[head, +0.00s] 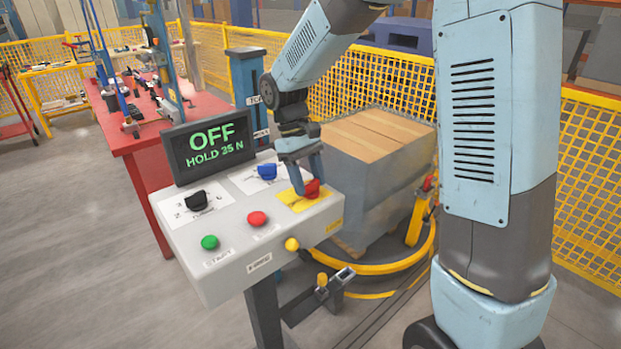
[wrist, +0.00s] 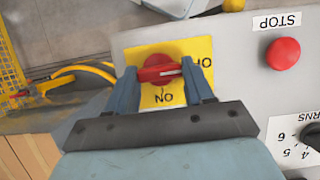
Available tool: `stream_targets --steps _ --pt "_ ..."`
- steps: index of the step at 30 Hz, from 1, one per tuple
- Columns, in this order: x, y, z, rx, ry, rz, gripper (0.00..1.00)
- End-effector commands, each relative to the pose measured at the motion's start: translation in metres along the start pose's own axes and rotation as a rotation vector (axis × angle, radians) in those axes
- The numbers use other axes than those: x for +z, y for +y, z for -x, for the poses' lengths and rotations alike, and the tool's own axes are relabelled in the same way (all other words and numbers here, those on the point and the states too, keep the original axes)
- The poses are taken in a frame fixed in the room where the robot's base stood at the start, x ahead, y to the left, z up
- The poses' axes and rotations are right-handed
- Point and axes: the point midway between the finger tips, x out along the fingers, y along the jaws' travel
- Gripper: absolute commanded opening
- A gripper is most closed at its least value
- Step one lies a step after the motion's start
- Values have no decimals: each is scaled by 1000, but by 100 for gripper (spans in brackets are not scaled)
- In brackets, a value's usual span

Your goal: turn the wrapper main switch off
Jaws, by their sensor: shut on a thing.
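The main switch is a red knob (head: 311,189) on a yellow plate (head: 297,203) at the right of the grey control panel (head: 228,278). My gripper (head: 300,186) reaches down onto it from above. In the wrist view the red knob (wrist: 160,68) sits between the two fingers of my gripper (wrist: 165,75), which are shut on it. The knob's white mark lies crosswise in that view, pointing toward the partly hidden "OF" lettering; "ON" shows below the knob. The display (head: 212,147) reads "OFF" and "HOLD 25 N".
A wrapped pallet load (head: 375,165) stands behind. Yellow mesh fence (head: 583,160) lies beyond.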

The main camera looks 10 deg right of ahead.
Motion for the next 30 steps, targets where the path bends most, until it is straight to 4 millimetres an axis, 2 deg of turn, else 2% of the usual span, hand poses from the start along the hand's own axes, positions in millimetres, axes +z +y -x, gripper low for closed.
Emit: stream_targets --steps 9,10,17,25,30 --pt "0 2 0 3 2 -1 22" --pt "0 2 0 3 2 -1 55" --pt "0 2 0 2 0 -1 77" --pt "0 1 1 1 0 -1 78" --pt "0 1 15 1 2 -1 78"
